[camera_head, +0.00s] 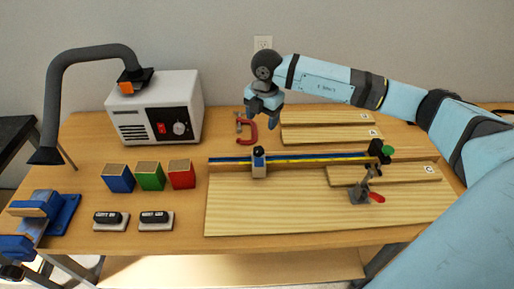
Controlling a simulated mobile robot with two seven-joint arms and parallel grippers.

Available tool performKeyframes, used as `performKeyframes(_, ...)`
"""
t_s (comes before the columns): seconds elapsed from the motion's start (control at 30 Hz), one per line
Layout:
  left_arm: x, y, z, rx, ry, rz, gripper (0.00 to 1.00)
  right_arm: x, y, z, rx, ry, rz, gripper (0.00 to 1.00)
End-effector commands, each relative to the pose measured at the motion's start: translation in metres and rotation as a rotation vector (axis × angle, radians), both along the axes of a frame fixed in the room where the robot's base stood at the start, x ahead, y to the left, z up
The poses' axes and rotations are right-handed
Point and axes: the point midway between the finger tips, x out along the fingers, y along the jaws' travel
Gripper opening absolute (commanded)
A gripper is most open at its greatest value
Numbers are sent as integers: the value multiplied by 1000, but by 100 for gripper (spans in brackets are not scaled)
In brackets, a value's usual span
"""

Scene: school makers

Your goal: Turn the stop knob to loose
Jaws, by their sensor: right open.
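A grey stop block (259,168) with a dark knob (259,151) on top sits at the left part of the blue-and-yellow rail (315,158) on the workbench. A black block (377,148) with a green knob (388,151) sits near the rail's right end. I cannot tell how tight either knob is. My right gripper (264,114) is open and points down, behind the stop block and apart from it, near a red C-clamp (250,133). Nothing shows between its fingers. My left gripper is not in view.
A fume extractor (183,90) stands at the back left. Blue (118,180), green (150,177) and red (182,175) boxes stand before it. A toggle clamp (363,192) with a red handle sits on the wooden board (280,210). A blue vise (60,213) is at left.

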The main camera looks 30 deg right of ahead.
Motion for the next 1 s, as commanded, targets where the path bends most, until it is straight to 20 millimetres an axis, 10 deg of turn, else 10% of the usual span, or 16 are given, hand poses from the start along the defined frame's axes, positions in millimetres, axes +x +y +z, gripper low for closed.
performKeyframes(0.6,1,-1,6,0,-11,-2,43,7,5,-115,7,3,5,65)
performKeyframes(1.0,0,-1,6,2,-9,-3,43,8,6,-128,7,1,5,65)
